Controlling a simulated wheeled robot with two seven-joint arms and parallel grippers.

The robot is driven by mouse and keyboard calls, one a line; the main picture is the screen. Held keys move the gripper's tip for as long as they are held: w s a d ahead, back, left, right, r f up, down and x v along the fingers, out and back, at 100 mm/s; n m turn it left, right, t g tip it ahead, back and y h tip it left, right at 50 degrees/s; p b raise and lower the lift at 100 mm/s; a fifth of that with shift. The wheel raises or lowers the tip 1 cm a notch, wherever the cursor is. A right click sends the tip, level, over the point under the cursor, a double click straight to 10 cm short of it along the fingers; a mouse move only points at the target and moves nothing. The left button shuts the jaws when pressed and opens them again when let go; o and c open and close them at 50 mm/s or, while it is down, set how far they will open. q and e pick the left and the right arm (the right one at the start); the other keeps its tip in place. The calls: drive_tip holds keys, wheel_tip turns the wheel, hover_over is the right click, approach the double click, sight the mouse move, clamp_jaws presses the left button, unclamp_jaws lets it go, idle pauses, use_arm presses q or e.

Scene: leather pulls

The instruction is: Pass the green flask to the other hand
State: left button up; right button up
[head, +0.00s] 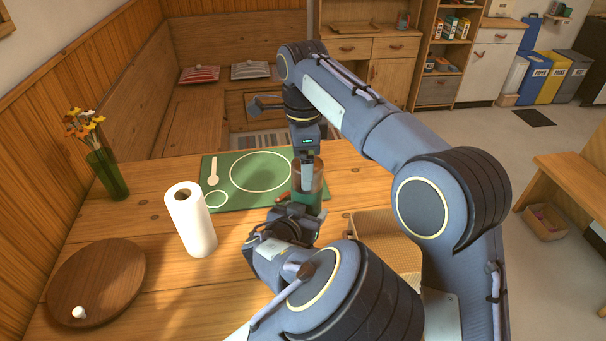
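The green flask (316,197) is upright near the right end of the green mat, with a brownish upper part and a green lower part. My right gripper (307,183) points down over it from above. One finger lies against the front of the flask and the gripper appears shut on it; the other finger is hidden. My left gripper (284,204) is low, beside and in front of the flask's lower part. Its fingers are dark and partly hidden, so I cannot tell whether they are open or touch the flask. The flask's base is partly hidden.
The green mat (233,189) lies on the wooden table (150,232). A paper towel roll (192,220) stands left of my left gripper. A round wooden board (98,283), a flower vase (108,174) and a woven box (375,232) are also there. The table's left middle is clear.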

sight(307, 199)
use_arm(q)
drive_tip(key=shift+r, duration=0.1)
use_arm(e)
drive_tip(key=shift+f, duration=2.2)
drive_tip(key=c, duration=1.4)
use_arm(q)
drive_tip(key=o, duration=1.4)
drive_tip(key=shift+c, duration=0.2)
use_arm(e)
drive_tip(key=shift+r, duration=0.1)
drive_tip(key=shift+c, duration=0.6)
